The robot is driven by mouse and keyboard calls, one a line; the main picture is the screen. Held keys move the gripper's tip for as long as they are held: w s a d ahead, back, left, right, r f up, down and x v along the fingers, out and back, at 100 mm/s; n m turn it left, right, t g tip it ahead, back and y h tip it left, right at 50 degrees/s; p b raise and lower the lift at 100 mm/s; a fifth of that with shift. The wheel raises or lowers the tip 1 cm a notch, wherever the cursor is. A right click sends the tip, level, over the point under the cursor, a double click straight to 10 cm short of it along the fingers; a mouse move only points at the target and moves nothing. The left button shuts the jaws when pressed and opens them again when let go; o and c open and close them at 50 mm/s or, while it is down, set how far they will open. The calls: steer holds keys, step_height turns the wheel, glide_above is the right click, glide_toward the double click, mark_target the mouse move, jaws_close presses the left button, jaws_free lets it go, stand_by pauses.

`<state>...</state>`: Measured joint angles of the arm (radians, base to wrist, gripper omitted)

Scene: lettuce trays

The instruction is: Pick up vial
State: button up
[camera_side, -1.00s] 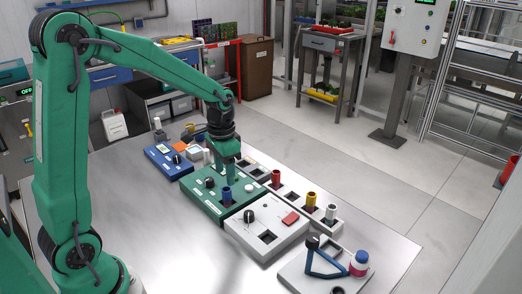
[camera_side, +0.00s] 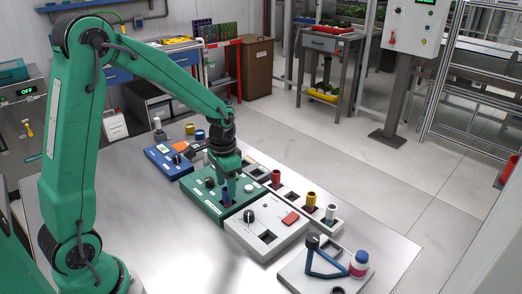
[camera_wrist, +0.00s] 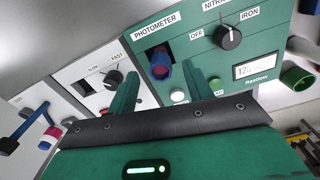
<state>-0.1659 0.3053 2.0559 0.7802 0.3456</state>
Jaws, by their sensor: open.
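A vial (camera_side: 226,197) with a blue cap stands in the slot of the green photometer box (camera_side: 203,198). In the wrist view the vial (camera_wrist: 161,64) shows a blue body with a reddish end, beside the photometer label. My gripper (camera_side: 232,182) is open just above the vial in the side view. In the wrist view the two green fingers of my gripper (camera_wrist: 165,86) are spread apart, and the vial shows between and beyond their tips. Nothing is held. The lower part of the vial is hidden in the slot.
A rack holds a red vial (camera_side: 276,178), a yellow vial (camera_side: 311,200) and a grey vial (camera_side: 331,213). A white box (camera_side: 262,243) with a black knob, a blue box (camera_side: 162,160), and a white plate with a blue stand (camera_side: 327,268) stand nearby. The table's front is clear.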

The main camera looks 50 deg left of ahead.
mark_target(226, 189)
steer(key=shift+f, duration=1.65)
jaws_close()
steer(key=shift+r, duration=0.1)
steer(key=shift+r, duration=0.65)
steer(key=r, duration=0.3)
steer(key=shift+s+d+r, duration=0.1)
steer(key=shift+d, duration=0.25)
steer(key=s+d+r, duration=0.4)
steer(key=d+r, duration=0.2)
steer(key=d, duration=0.4)
steer(key=shift+r, duration=0.2)
